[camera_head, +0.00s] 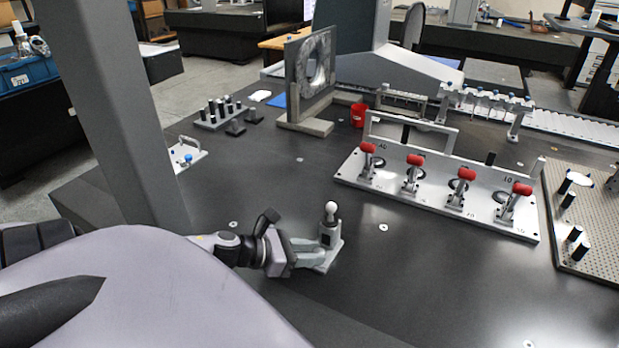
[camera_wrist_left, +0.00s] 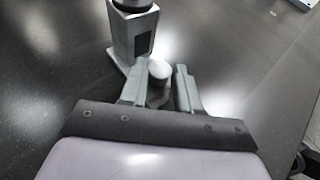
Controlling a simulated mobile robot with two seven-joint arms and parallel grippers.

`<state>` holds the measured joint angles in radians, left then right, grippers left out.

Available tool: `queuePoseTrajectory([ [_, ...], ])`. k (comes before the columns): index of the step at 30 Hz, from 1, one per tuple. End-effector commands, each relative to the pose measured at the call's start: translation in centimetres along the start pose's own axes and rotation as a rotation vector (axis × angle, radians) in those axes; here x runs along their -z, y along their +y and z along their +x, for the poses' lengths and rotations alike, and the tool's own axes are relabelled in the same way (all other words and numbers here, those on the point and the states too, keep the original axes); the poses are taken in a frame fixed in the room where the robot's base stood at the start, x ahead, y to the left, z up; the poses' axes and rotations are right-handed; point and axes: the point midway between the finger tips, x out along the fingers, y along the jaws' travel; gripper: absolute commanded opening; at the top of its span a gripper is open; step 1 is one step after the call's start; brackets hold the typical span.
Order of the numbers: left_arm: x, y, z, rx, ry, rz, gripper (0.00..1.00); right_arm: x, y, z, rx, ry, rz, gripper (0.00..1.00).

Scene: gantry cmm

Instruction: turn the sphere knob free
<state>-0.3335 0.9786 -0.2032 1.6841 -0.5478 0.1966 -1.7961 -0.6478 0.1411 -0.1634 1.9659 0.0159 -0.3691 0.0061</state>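A small metal stand (camera_head: 327,240) with a pale ball on top (camera_head: 331,207) stands upright on the dark table; its post and foot (camera_wrist_left: 133,38) fill the upper left of the left wrist view. In that view a white rounded knob (camera_wrist_left: 158,69) lies low beside the stand, between the fingers of my left gripper (camera_wrist_left: 161,78). The fingers look open around it, with a narrow gap on the right side; contact cannot be made out. In the head view my left gripper (camera_head: 312,252) reaches the stand's foot from the left and hides the knob. My right gripper is out of view.
A plate with several red-handled clamps (camera_head: 438,195) stands to the right, beside a perforated board (camera_head: 590,220). A grey upright plate with a hole (camera_head: 310,68) and a red cup (camera_head: 358,115) stand behind. The table front of the clamps is clear.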

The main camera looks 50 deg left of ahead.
Motion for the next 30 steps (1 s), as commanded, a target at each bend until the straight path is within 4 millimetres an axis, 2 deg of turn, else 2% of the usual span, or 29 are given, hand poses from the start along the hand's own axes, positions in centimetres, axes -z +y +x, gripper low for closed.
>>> queuePoseTrajectory([
  [1, 0.0, 0.0, 0.0, 0.0, 0.0, 0.0, 0.14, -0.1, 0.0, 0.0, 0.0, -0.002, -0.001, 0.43],
  [2, 0.0, 0.0, 0.0, 0.0, 0.0, 0.0, 0.04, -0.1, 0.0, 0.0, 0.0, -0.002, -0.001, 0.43],
  [3, 0.0, 0.0, 0.0, 0.0, 0.0, 0.0, 0.0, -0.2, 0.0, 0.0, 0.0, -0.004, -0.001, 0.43],
  [10, -0.1, -0.1, 0.0, -0.01, -0.001, -0.005, 0.0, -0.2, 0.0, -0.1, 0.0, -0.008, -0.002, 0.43],
  [17, -0.3, -0.3, -0.1, -0.087, -0.001, -0.04, 0.0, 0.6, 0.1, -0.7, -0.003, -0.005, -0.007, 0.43],
  [30, -0.6, -1.2, 0.1, -0.435, -0.002, -0.188, 0.0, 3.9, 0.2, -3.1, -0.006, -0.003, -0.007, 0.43],
])
